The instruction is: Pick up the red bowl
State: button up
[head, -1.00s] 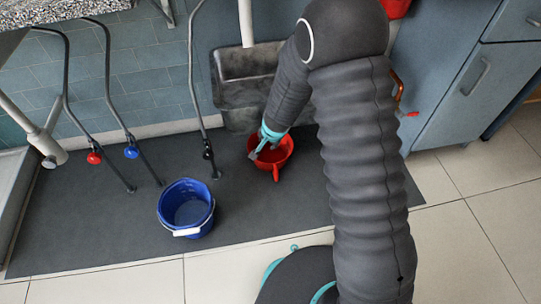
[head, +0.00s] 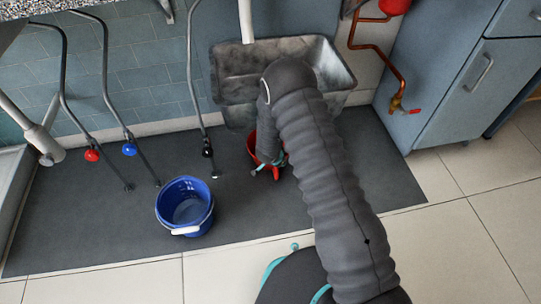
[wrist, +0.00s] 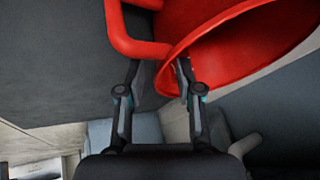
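The red bowl (head: 251,146) is on the dark mat in front of the grey stone sink; my arm hides much of it in the head view. In the wrist view the bowl (wrist: 245,48) fills the upper right, with its loop handle (wrist: 122,38) at the upper middle. My gripper (head: 268,167) is at the bowl's near side, by the handle. In the wrist view my gripper (wrist: 160,70) is open, with the bowl's rim between its two fingers. The right finger overlaps the bowl's inside; whether either finger touches it I cannot tell.
A blue bucket (head: 186,207) with a white grip stands on the mat (head: 95,225) left of the bowl. The stone sink (head: 235,70) is just behind. Pipes with red, blue and black knobs are at left. A copper pipe (head: 377,48) and blue cabinet (head: 440,80) are at right.

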jog(key=shift+d+b+x, duration=0.15)
jog(key=shift+b+x, duration=0.15)
jog(key=shift+x, duration=1.35)
jog(key=shift+d+b+x, duration=0.2)
jog(key=shift+b+x, duration=0.05)
jog(key=shift+x, duration=1.45)
jog(key=shift+w+r, duration=0.1)
jog(key=shift+r, duration=0.05)
grip_shut()
